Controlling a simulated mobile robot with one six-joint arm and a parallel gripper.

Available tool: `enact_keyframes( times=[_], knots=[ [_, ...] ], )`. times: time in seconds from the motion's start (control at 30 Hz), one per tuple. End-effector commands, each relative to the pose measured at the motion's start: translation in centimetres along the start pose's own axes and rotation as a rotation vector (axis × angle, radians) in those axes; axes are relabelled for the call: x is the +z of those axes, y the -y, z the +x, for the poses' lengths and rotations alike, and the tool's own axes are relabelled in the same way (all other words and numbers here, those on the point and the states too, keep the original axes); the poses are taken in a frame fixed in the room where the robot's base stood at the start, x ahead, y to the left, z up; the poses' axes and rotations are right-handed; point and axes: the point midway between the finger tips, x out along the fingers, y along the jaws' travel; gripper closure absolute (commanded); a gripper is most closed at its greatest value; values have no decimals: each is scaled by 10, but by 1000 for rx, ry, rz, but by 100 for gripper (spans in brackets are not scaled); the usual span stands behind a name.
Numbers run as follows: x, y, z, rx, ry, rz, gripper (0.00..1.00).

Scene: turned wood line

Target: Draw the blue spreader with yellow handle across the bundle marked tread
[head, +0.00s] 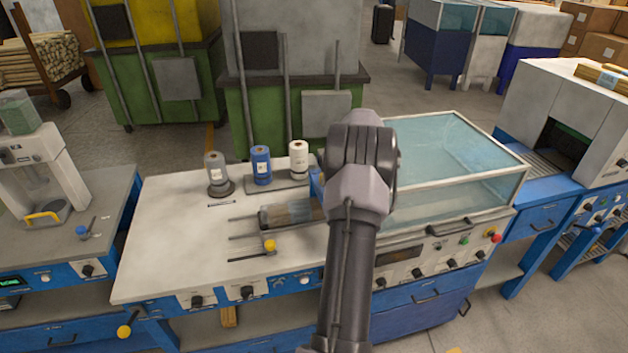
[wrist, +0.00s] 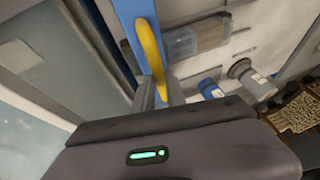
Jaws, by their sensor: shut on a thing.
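The blue spreader (wrist: 127,22) with its yellow handle (wrist: 150,48) is in my gripper (wrist: 160,92), whose jaws are shut on it. In the head view only a blue sliver of the spreader (head: 315,184) shows beside my arm, which hides the gripper. A dark, wrapped-looking bundle (head: 288,214) lies on the pale bench between thin rods. It also shows in the wrist view (wrist: 197,38), to the right of the spreader, and I cannot tell whether they touch. No marking on the bundle is legible.
Grey (head: 217,172), blue (head: 261,165) and white (head: 298,158) spools stand behind the bundle. A clear-covered case (head: 455,155) rises to the right. A yellow-knobbed lever (head: 268,247) lies in front of the bundle. The bench's left part is mostly clear.

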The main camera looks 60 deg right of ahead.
Motion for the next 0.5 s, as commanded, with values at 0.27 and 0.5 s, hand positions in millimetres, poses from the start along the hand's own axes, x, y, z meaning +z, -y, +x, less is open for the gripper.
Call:
enact_keyframes(
  times=[0.27, 0.5],
  knots=[
    [-1, -11, -2, 1, 0, 0, 100],
    [-1, -12, -2, 3, -1, -1, 100]
  ],
)
